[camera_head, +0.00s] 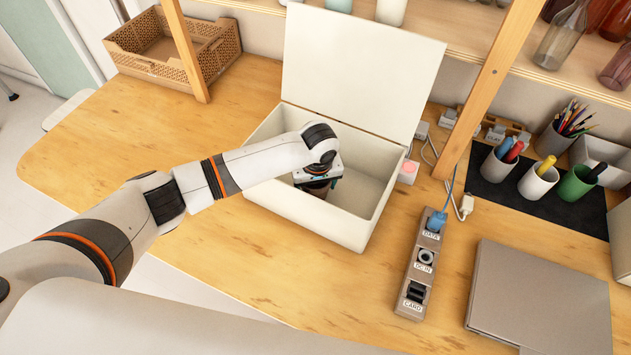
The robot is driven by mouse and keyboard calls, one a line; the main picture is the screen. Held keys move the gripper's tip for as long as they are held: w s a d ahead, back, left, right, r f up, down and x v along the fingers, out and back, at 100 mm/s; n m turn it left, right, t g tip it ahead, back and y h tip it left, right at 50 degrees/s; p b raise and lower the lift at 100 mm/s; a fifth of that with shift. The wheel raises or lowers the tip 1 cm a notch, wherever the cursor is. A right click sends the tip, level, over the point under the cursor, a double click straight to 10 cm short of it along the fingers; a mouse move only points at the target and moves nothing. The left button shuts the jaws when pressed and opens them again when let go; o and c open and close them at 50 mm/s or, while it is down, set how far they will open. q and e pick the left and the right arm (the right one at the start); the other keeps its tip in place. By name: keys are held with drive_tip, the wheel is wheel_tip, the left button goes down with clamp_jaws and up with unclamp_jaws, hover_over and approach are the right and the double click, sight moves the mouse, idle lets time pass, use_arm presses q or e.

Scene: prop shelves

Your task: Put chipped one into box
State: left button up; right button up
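An open white box (296,215) stands on the wooden table, with its lid (362,75) raised at the back. My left gripper (317,187) reaches down inside the box, seen from above. A small dark brown thing (318,190) shows just under the gripper, inside the box. My wrist and gripper cover most of it, so I cannot see whether it is chipped. The fingertips are hidden, so I cannot tell whether they grip it. My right gripper is out of view.
A woven basket (222,48) stands at the back left. A wooden post (490,80) rises right of the box. A socket strip (422,268), a laptop-like grey slab (540,300) and pen cups (537,181) are at right. Glassware (561,40) stands on the shelf. The left table is clear.

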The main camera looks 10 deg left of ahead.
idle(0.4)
use_arm(q)
drive_tip(key=o, duration=1.2)
wheel_tip(320, 180, up, 12)
drive_tip(key=s+b, duration=0.1)
drive_tip(key=shift+s+d, duration=0.3)
drive_tip(key=shift+d, duration=0.15)
